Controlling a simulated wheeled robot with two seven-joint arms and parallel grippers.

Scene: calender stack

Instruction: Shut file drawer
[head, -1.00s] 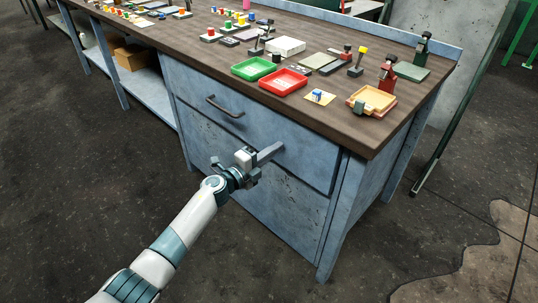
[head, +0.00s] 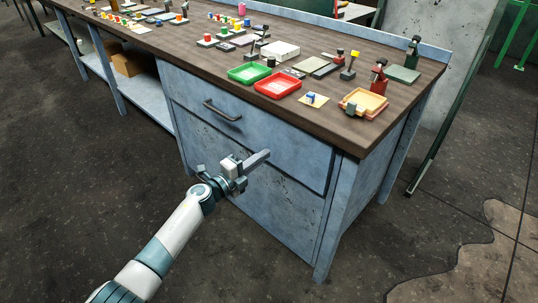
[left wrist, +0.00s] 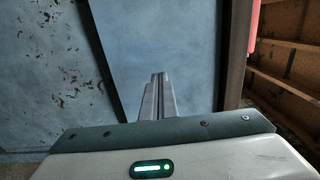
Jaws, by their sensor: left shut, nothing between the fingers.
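The file drawer (head: 265,125) is the upper blue-grey front of the workbench cabinet, with a dark bar handle (head: 222,111) left of its middle. It looks close to flush with the frame; I cannot tell whether a small gap remains. My left gripper (head: 265,156) is shut and empty, its fingers pointing at the lower part of the drawer front, right of and below the handle. In the left wrist view the shut fingers (left wrist: 158,82) point at the blue drawer front (left wrist: 165,40); contact cannot be told. My right gripper is not in view.
A second blue front (head: 270,205) with worn spots lies below the drawer. The dark wooden worktop (head: 330,125) overhangs above, holding a green tray (head: 249,73), a red tray (head: 278,86) and several small parts. The floor in front is clear.

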